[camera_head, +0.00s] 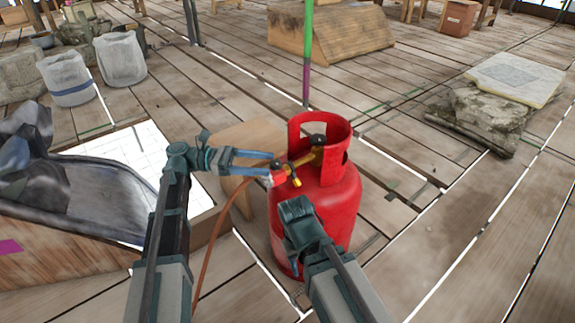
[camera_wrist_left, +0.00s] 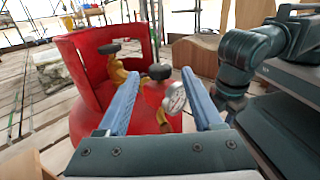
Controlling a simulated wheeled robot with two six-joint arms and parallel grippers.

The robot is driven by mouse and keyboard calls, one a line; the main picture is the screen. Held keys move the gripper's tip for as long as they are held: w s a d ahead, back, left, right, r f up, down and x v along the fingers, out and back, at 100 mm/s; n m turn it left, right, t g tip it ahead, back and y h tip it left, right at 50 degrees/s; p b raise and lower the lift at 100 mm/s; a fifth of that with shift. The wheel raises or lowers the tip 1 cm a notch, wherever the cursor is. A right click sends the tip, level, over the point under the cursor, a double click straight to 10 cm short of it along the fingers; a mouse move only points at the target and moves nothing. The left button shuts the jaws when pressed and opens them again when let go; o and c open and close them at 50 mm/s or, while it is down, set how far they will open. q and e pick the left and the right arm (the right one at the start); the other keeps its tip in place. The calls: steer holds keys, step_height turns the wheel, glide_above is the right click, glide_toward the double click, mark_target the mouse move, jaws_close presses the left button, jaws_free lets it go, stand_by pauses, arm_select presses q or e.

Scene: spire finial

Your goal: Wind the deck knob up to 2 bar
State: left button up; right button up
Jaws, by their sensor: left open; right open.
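A red gas cylinder (camera_head: 335,205) stands upright on the deck with a brass valve and regulator (camera_head: 297,172) at its collar. A black knob (camera_wrist_left: 160,71) sits on the regulator, with a round white-faced gauge (camera_wrist_left: 175,98) just below it to the right. The gauge reading is too small to make out. My left gripper (camera_head: 271,163) is open, its blue fingers level with the knob. In the left wrist view the knob shows between the two fingertips, with no contact visible. My right gripper (camera_head: 295,210) is in front of the cylinder, its fingers mostly hidden.
A second black knob (camera_head: 318,140) tops the cylinder valve inside the collar. An orange hose (camera_head: 222,225) hangs from the regulator. A wooden block (camera_head: 245,140) stands behind my left gripper. A green-and-purple pole (camera_head: 307,50) rises behind the cylinder.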

mark_target(287, 171)
arm_select(q)
steer(key=d, duration=0.4)
steer(key=s+d, duration=0.1)
steer(key=d, duration=0.2)
jaws_close()
stand_by(0.3)
